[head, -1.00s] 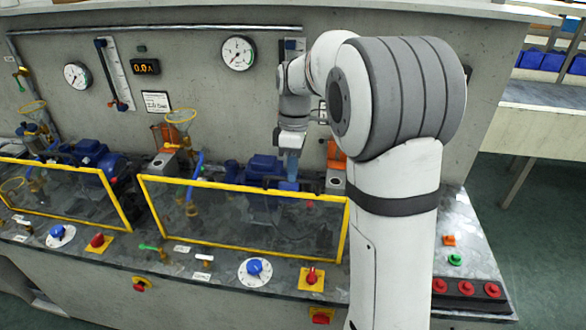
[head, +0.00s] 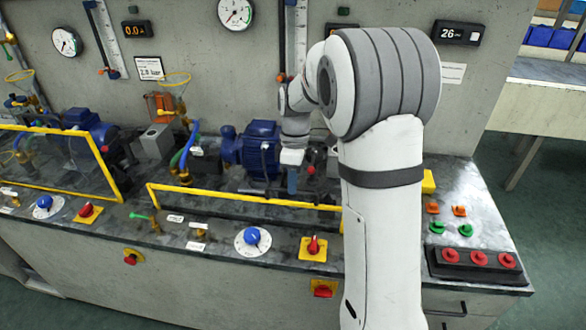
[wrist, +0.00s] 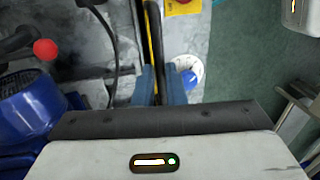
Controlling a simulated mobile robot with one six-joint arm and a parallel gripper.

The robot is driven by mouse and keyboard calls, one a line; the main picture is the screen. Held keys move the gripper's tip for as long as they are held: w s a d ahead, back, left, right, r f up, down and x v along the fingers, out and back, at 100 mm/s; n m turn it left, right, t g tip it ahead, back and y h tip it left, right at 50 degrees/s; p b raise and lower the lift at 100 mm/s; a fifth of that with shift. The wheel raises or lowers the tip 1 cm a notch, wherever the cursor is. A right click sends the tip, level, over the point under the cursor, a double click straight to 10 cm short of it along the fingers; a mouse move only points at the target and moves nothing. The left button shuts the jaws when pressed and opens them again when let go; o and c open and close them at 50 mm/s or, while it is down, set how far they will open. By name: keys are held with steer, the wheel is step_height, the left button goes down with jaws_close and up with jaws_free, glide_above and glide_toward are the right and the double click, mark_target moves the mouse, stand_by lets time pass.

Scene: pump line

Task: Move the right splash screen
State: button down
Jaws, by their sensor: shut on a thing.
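The right splash screen (head: 215,195) is a clear panel in a yellow frame at the front of the bench. In the head view it shows only as a low, narrow band; I cannot tell whether it is slid down or tilted. My gripper (head: 292,182) is at its upper edge, shut on what looks like its dark handle. In the wrist view, the screen's yellow edge (wrist: 155,45) runs away from between the blue fingertips of my gripper (wrist: 160,88). My arm hides the screen's right end in the head view.
A blue motor (head: 262,147) stands behind the screen. A blue-knobbed dial (head: 253,240) and a red switch (head: 313,245) are in front. The left splash screen (head: 108,172) stands at the left. Red buttons (head: 479,259) are at the right.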

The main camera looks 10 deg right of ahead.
mark_target(293, 207)
step_height(293, 207, down, 9)
steer(key=b, duration=0.3)
steer(key=shift+f+b, duration=0.2)
steer(key=shift+b, duration=0.15)
steer(key=shift+f, duration=0.1)
steer(key=shift+s+f, duration=0.1)
steer(key=c, duration=1.7)
jaws_free()
steer(key=shift+o, duration=1.1)
step_height(293, 207, up, 8)
steer(key=w, duration=0.1)
steer(key=shift+w+d+f, duration=0.15)
steer(key=shift+w+d, duration=0.2)
